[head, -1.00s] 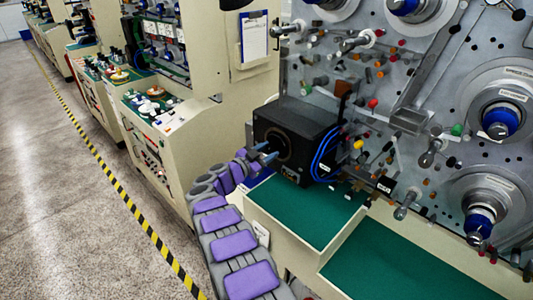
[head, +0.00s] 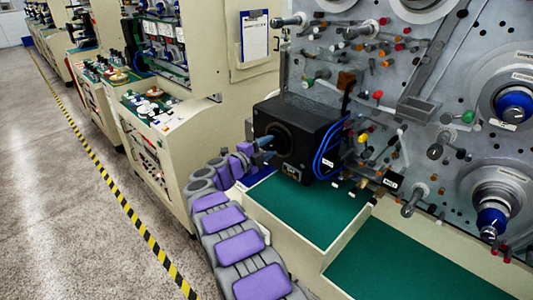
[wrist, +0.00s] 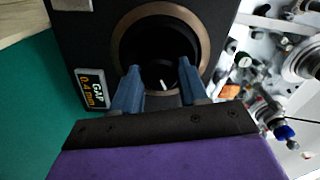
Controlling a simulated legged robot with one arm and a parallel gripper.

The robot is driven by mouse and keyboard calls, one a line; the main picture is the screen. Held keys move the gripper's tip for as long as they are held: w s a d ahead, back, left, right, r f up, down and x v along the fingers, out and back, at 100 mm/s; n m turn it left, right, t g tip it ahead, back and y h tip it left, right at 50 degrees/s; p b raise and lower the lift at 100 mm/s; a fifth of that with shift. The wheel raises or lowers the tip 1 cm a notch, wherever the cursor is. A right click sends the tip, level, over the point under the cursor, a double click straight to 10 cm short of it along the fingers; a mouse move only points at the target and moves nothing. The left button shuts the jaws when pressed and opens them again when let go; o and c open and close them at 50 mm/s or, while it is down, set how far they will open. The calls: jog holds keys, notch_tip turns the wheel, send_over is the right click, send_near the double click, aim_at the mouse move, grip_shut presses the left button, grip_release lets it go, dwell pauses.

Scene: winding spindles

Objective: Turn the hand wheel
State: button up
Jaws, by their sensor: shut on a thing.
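A label reading "GAP 0.4mm" (wrist: 92,88) is on the box face, left of the ring in the wrist view. The fingers cover part of the lower rim, so the exact contact is hidden. In the head view my gripper (head: 269,147) reaches the box front from the left.
The black box (head: 310,125) stands on a green-topped ledge (head: 310,210). Blue cables (head: 326,150) loop at its right side. A grey panel (head: 425,70) with spindles and knobs rises behind. Open floor (head: 60,200) lies at the left.

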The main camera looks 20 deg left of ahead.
jog(key=m+b, duration=0.4)
jog(key=shift+f+m, duration=0.3)
jog(key=shift+f, duration=0.1)
jog(key=m+b, duration=0.3)
jog(key=shift+m+b, duration=0.4)
jog(key=shift+d, duration=0.1)
jog(key=o, duration=1.1)
jog(key=shift+r, duration=0.1)
jog(key=shift+c, duration=0.2)
jog(key=shift+r, duration=0.1)
jog(key=shift+s, duration=0.15)
